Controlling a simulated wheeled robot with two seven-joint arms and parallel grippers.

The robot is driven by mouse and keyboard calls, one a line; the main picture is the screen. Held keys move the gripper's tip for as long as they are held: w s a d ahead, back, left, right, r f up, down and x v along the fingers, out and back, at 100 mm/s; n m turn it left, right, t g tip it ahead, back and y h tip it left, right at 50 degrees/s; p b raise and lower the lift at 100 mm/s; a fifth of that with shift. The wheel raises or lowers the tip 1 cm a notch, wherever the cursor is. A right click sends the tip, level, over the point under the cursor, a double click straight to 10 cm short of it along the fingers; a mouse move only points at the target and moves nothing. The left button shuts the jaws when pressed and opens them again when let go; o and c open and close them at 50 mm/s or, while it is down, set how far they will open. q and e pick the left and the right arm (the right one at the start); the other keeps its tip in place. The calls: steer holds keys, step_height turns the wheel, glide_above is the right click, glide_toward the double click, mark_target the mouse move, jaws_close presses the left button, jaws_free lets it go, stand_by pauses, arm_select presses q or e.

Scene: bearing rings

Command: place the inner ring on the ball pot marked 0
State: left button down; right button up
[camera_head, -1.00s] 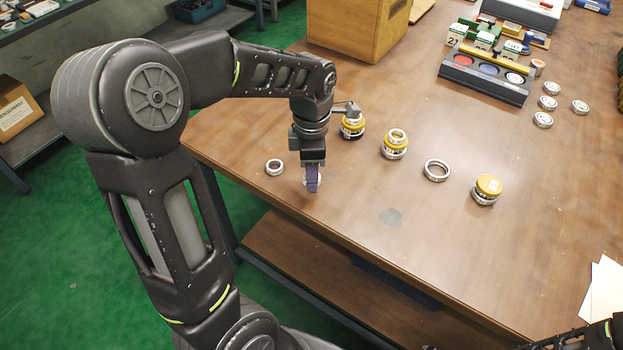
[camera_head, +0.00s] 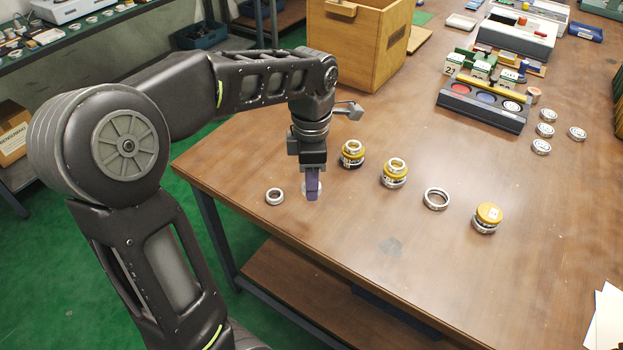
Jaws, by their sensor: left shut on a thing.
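My left gripper (camera_head: 312,193) points down at the table's left part, its purple fingers shut on a small silver ring (camera_head: 319,187). The fingers hide most of this ring, and I cannot tell whether it touches the table. Three yellow-and-silver ball pots stand to the right: one nearest the gripper (camera_head: 352,160), one in the middle (camera_head: 394,180) and one farther right (camera_head: 487,226). The first two show a silver ring on top; the right one has a flat yellow top. Their marks are too small to read. My right gripper is out of view.
A small loose ring (camera_head: 275,197) lies left of the gripper, and a larger ring (camera_head: 436,199) between two pots. A wooden box (camera_head: 355,45) stands behind. The table's front is clear.

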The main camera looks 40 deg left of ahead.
arm_select(q)
steer(key=w+d+f+m, duration=0.1)
steer(key=w+d+m, duration=0.1)
steer(key=m, duration=0.2)
steer(key=w+d+f+m, duration=0.1)
steer(key=w+d+m, duration=0.1)
steer(key=m, duration=0.3)
steer(key=w+d+f+m, duration=0.1)
steer(key=w+d+m, duration=0.1)
steer(key=m, duration=0.2)
steer(key=shift+w+f, duration=0.15)
steer(key=shift+f, duration=0.2)
steer(key=w+d+f+m, duration=0.1)
steer(key=d+m, duration=0.1)
steer(key=m, duration=0.1)
steer(key=w+d+f+m, duration=0.1)
steer(key=d+m, duration=0.1)
steer(key=m, duration=0.2)
steer(key=w+d+f+m, duration=0.1)
steer(key=m, duration=0.2)
steer(key=shift+w+d+f+m, duration=0.2)
steer(key=shift+w+d+m, duration=0.1)
steer(key=shift+d+m, duration=0.1)
steer(key=shift+w+d+f+m, duration=0.3)
steer(key=shift+d+m, duration=0.15)
steer(key=shift+m, duration=0.45)
steer(key=shift+d, duration=0.1)
